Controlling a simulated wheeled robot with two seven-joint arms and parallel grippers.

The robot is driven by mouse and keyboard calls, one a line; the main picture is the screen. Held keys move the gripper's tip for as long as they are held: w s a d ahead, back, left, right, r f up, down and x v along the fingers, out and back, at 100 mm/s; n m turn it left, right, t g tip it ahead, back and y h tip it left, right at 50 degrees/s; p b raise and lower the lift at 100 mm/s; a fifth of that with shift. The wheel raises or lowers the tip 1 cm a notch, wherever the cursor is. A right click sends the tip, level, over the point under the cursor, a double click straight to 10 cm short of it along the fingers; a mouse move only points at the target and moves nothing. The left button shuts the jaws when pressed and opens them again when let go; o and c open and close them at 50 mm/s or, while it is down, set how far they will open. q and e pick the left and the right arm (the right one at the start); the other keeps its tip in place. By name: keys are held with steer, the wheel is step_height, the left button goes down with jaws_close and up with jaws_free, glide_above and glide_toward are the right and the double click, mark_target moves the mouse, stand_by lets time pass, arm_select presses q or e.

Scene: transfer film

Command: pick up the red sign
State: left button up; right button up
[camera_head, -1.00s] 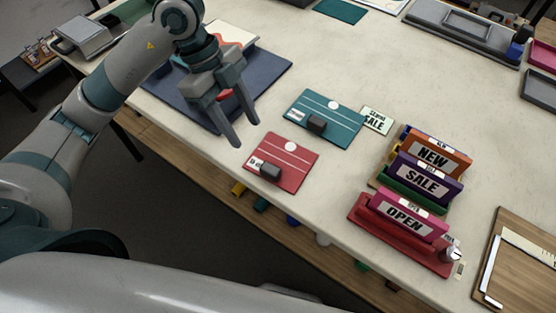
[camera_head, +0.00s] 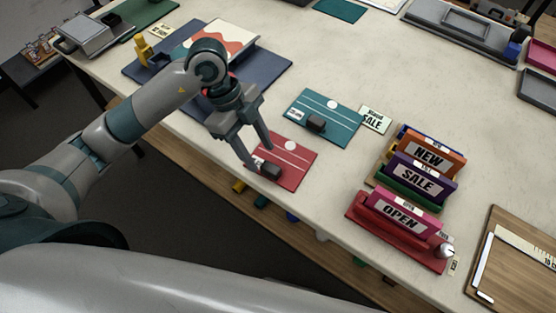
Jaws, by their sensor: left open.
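A flat red sign (camera_head: 294,167) with a white dot and a white line lies on the table near its front edge. A small dark block (camera_head: 271,171) and a white label sit at its lower left. My left gripper (camera_head: 260,157) is open and empty, with its fingertips over the left side of the red sign, close to the block. I cannot tell whether they touch. A pinkish-red OPEN sign (camera_head: 404,214) stands upright in a red holder (camera_head: 367,224) to the right. My right gripper is not in view.
A similar teal sign (camera_head: 340,130) with a dark block lies just behind. Purple SALE (camera_head: 418,182) and orange NEW (camera_head: 430,155) signs stand behind the OPEN one. A wooden board (camera_head: 520,270) lies at the right. The middle of the table is clear.

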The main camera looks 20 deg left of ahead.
mark_target(269, 167)
arm_select(q)
steer(key=shift+s+d+f, duration=0.1)
steer(key=shift+d+f, duration=0.1)
steer(key=shift+d, duration=0.1)
steer(key=p+x, duration=0.2)
steer(key=x, duration=0.1)
steer(key=shift+d+r, duration=0.1)
steer(key=shift+d, duration=0.2)
steer(key=shift+s+d+f, duration=0.1)
steer(key=shift+d+f, duration=0.05)
steer(key=shift+f, duration=0.45)
jaws_close()
